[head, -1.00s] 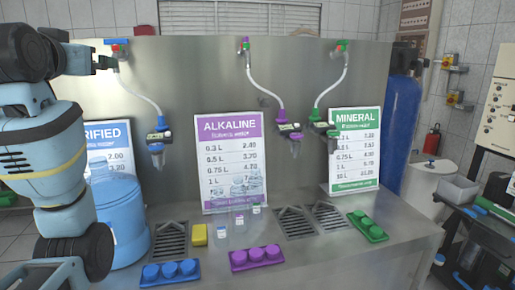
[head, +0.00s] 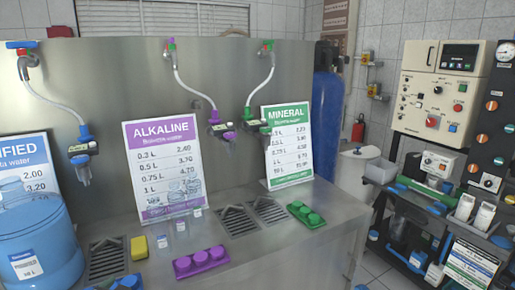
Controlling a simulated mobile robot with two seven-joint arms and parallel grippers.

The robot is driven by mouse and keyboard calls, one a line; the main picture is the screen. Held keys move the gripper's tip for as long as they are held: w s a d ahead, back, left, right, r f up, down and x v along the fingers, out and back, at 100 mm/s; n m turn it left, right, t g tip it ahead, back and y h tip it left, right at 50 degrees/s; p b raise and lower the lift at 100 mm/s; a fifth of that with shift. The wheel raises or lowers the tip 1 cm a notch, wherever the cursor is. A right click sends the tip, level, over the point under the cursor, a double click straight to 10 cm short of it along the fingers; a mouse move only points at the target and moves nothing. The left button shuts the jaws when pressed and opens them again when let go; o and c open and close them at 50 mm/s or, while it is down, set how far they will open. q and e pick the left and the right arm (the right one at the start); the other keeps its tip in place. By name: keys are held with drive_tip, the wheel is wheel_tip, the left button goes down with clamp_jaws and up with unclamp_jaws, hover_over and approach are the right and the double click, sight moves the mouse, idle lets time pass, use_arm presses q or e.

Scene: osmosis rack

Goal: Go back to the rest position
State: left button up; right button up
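Neither of my grippers nor arms shows in the head view now, so whether they are open or shut is hidden. The steel counter (head: 285,250) carries a large blue water jug (head: 38,243) at the left edge, partly cut off. Three taps hang on hoses from the back panel: blue (head: 83,160), purple (head: 222,125) and green (head: 257,122). The valve with a blue and red handle (head: 22,46) is at the upper left.
Purple caps (head: 201,261) and green caps (head: 306,214) sit on trays near the counter's front edge. A yellow sponge (head: 139,247) lies beside a drain grate (head: 107,258). A blue gas cylinder (head: 327,110) and a control cabinet (head: 437,95) stand to the right. Some floor (head: 377,262) shows between.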

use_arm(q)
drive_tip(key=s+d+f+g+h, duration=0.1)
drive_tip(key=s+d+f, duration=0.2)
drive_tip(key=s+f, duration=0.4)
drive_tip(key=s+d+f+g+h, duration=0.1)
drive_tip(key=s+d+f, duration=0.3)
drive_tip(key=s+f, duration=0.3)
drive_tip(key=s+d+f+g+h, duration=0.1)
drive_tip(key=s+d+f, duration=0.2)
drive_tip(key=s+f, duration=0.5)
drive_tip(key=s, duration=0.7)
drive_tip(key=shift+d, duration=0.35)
